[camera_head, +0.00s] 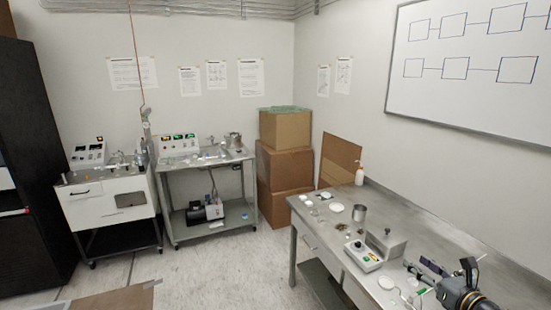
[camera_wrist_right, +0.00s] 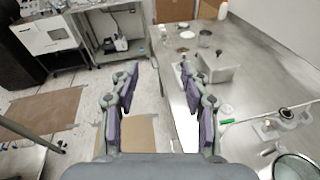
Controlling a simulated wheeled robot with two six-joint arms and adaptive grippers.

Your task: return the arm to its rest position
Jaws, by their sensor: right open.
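My right gripper (camera_head: 424,278) shows at the lower right of the head view, over the near part of the steel bench (camera_head: 352,220). In the right wrist view the right gripper (camera_wrist_right: 161,88) has its two purple-padded fingers spread apart. Nothing is between them; the bench's edge and the floor show beyond. My right wrist, dark with a yellow ring, is cut by the lower right of the head view. My left arm and gripper are not seen in either view.
The bench carries a control box (camera_head: 363,256), a metal cup (camera_head: 359,213), small dishes and a white bottle (camera_head: 359,174). Cardboard boxes (camera_head: 285,170) stand in the corner. Two equipment carts stand at the back left. The floor (camera_head: 215,270) between is mostly clear.

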